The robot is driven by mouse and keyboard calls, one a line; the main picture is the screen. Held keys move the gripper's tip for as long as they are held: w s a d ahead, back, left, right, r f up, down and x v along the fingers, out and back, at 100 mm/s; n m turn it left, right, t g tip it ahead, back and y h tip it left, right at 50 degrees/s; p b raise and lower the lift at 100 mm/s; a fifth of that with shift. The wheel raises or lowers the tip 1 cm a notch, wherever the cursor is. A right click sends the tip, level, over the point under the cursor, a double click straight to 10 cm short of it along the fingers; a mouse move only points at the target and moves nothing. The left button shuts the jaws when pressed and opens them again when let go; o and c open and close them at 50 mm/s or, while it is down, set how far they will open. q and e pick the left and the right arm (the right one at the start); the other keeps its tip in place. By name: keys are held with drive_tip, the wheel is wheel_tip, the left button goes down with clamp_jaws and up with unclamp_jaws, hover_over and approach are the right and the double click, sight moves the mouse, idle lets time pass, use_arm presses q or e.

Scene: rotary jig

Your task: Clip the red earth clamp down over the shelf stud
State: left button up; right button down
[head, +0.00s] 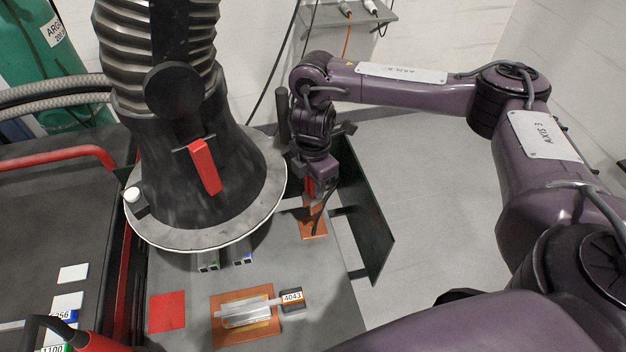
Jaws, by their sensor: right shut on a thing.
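My right gripper (314,187) points down at the back right of the grey table, beside the fume hood. It is shut on a small red piece (308,188), which looks like the earth clamp and is mostly hidden by the fingers. A dark, thin part hangs just below it. The red piece is above or at the far end of a copper-coloured plate (314,226); I cannot tell whether they touch. I cannot make out the shelf stud. My left gripper is not in view.
The fume hood (220,195) with a red handle (204,167) stands close left of my right gripper. A dark green upright panel (362,215) is close on the right. A metal part (245,312) lies on a copper plate near a red square (166,312).

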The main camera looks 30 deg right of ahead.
sight(313, 195)
wheel_tip(313, 195, down, 2)
drive_tip(key=shift+f+b, duration=0.1)
drive_tip(key=shift+b, duration=0.55)
drive_tip(key=shift+f+b, duration=0.7)
drive_tip(key=shift+f, duration=0.55)
drive_tip(key=shift+f+b, duration=0.65)
drive_tip(key=shift+f, duration=0.8)
drive_tip(key=shift+f, duration=0.5)
drive_tip(key=c, duration=1)
unclamp_jaws()
drive_tip(key=shift+s, duration=0.1)
drive_tip(key=shift+o, duration=0.2)
wheel_tip(313, 195, up, 8)
drive_tip(key=shift+f+p, duration=0.1)
drive_tip(key=shift+p, duration=0.4)
